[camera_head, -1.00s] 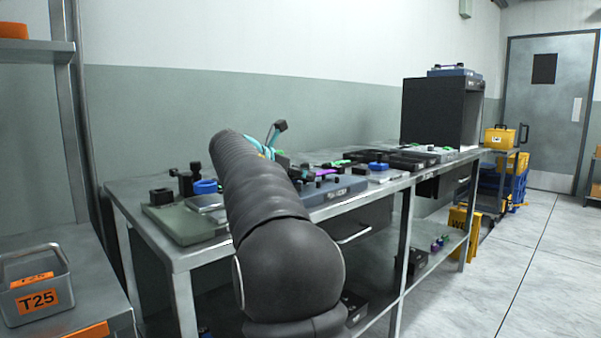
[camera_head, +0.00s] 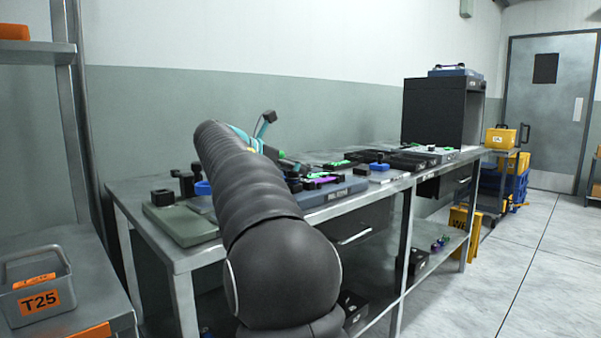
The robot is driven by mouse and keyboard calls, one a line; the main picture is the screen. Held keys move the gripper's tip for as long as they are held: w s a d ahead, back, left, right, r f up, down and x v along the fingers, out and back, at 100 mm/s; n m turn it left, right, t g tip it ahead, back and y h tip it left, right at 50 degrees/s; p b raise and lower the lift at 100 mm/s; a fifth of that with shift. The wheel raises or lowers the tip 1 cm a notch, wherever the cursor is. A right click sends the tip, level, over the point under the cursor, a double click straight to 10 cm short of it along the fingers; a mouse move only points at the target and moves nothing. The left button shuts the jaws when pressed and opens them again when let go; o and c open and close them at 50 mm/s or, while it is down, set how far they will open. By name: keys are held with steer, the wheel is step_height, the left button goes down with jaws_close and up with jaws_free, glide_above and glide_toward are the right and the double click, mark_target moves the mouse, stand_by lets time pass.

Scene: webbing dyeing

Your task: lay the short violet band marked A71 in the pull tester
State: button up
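A blue-grey base with a pale label along its front, seemingly the pull tester (camera_head: 335,193), sits on the long bench, with black clamps on top. A small violet strip (camera_head: 327,180) shows among the clamps; I cannot read a mark on it or tell whether it lies in them. My arm reaches over the bench and hides the left side of this base. Teal and dark parts of my gripper (camera_head: 262,134) show past the arm, above and left of the tester. Its fingertips are mostly hidden, so its opening and any hold are unclear.
A green-grey base (camera_head: 178,226) with black blocks and a blue ring stands at the bench's left end. Dark trays (camera_head: 402,160) and a blue knob (camera_head: 379,166) lie to the right. A black cabinet (camera_head: 428,112) stands at the far end.

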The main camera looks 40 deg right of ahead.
steer(key=v, duration=0.8)
steer(key=shift+a+p, duration=0.15)
steer(key=shift+p, duration=0.2)
steer(key=shift+s, duration=0.1)
